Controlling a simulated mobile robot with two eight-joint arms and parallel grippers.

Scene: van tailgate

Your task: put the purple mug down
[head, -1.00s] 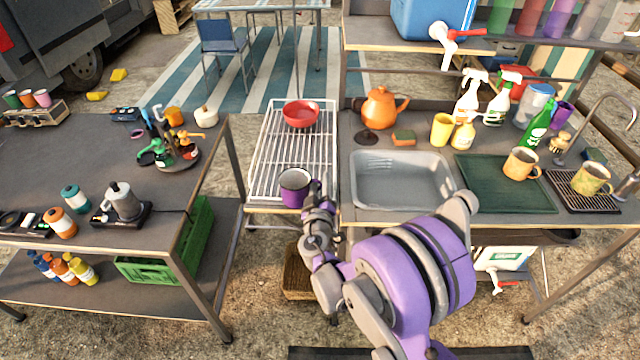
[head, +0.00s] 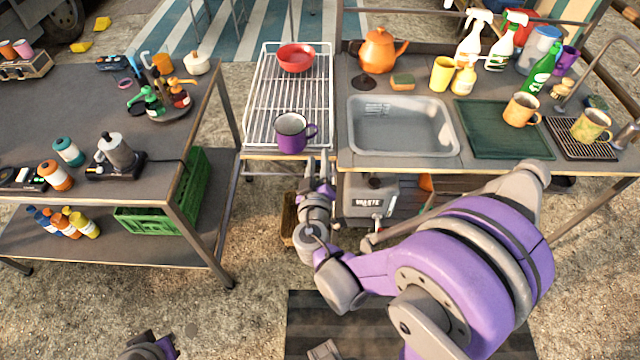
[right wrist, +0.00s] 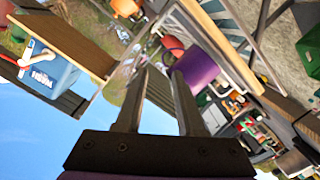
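The purple mug (head: 291,132) stands upright on the front part of the white wire rack (head: 262,98), its pale inside facing up and its handle to the right. My right gripper (head: 318,163) is just in front of and below the rack's front edge, apart from the mug. In the right wrist view the two fingers (right wrist: 161,74) are spread with nothing between them. The mug (right wrist: 198,66) shows beyond the fingertips there, partly overlapped by one finger. My left gripper is not in view; only a piece of my left arm shows at the bottom left.
A red bowl (head: 296,58) sits at the back of the rack. The sink (head: 403,125) is to the right. The rack's middle is clear.

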